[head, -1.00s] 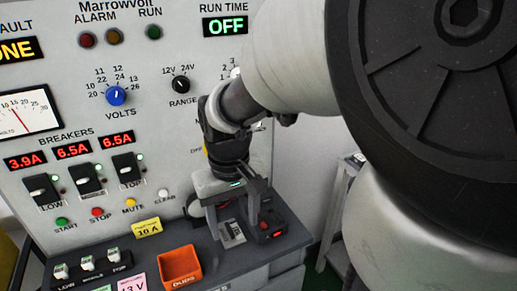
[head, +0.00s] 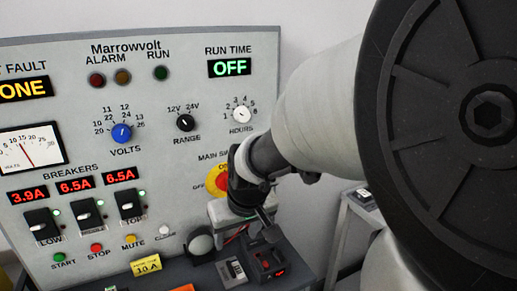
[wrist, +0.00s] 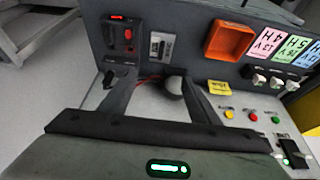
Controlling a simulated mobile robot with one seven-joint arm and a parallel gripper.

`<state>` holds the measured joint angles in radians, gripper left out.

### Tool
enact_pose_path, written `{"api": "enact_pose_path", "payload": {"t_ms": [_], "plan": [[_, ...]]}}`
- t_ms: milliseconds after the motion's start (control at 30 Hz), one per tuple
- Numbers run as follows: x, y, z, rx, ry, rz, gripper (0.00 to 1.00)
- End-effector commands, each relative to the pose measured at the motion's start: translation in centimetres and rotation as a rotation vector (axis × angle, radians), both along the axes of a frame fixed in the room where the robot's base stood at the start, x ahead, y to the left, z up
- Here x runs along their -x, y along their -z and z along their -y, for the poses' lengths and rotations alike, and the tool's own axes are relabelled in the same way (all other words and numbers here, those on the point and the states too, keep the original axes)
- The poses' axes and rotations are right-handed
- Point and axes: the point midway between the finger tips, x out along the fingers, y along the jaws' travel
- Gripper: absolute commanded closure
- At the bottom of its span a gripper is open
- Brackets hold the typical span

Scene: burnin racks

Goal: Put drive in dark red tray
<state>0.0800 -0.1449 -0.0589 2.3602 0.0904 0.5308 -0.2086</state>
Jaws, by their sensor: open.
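My gripper (head: 255,228) is open and empty, above the right end of the shelf at the foot of the panel. In the wrist view its two fingers (wrist: 150,80) are spread, with a grey round knob (wrist: 173,88) beyond them. A black unit with a red light (head: 265,262) sits on the shelf below the gripper; it also shows in the wrist view (wrist: 122,38). A small grey and white piece (wrist: 160,46) lies beside it. I cannot tell whether either is the drive. No dark red tray is recognisable.
An orange tray (wrist: 228,42), marked DUDS in the earlier view, stands on the shelf by coloured labels (wrist: 268,40). The upright Marrowvolt panel (head: 150,125) carries switches and knobs. The red main switch (head: 217,180) is close to my wrist. A side table (head: 352,215) stands right.

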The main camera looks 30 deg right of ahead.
Motion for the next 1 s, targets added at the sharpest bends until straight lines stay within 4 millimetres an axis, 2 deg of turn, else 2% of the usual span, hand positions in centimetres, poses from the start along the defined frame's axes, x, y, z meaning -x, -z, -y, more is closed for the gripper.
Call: {"api": "enact_pose_path", "payload": {"t_ms": [167,533,700,867,1000], "plan": [[-0.9,2.1,0.0,0.001,-0.004,-0.002,0.44],[-3.7,9.8,0.1,0.000,-0.001,-0.010,0.44],[-4.5,11.6,0.1,0.000,-0.001,-0.009,0.44],[-4.8,12.4,0.1,0.000,0.000,-0.008,0.44],[-5.1,14.6,0.0,-0.001,0.000,-0.012,0.44]]}}
